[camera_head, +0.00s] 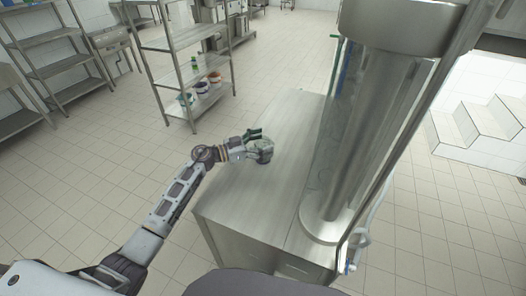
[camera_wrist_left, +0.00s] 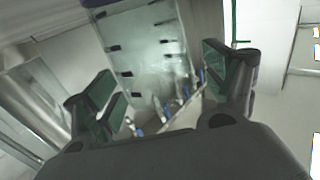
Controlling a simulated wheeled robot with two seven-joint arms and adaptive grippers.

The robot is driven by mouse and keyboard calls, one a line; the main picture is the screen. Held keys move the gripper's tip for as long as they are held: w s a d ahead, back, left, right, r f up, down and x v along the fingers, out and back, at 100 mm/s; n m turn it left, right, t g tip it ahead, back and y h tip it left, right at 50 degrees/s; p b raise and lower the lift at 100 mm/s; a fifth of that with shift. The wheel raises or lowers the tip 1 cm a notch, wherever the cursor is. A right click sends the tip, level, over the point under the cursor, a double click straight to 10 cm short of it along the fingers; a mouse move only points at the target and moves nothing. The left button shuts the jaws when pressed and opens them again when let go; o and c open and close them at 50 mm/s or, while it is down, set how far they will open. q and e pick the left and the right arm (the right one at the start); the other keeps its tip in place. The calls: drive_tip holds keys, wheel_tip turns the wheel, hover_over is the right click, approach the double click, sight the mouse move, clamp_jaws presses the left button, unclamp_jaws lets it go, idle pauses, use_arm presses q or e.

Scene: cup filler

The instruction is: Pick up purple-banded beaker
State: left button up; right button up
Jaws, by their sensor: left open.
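My left gripper (camera_head: 258,145) is over the steel counter, with a green-padded finger visible. In the left wrist view its two fingers (camera_wrist_left: 165,95) stand wide apart and open. A clear, see-through beaker with dark tick marks (camera_wrist_left: 145,55) shows ahead of and between the fingers; a small purple strip (camera_wrist_left: 98,3) shows at the top edge of that view. The beaker is hard to make out in the head view, where the gripper largely covers it. I cannot tell whether the fingers touch it. My right gripper is in neither view.
The steel counter (camera_head: 245,205) carries a tall clear cylinder machine (camera_head: 365,130) on its right, close to the gripper. A steel shelf rack (camera_head: 185,45) behind holds a green bottle (camera_head: 194,62) and several small containers. The counter's front left is clear.

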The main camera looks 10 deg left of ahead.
use_arm(q)
drive_tip(key=c, duration=1.1)
drive_tip(key=shift+r+p, duration=0.35)
drive_tip(key=shift+r, duration=4.65)
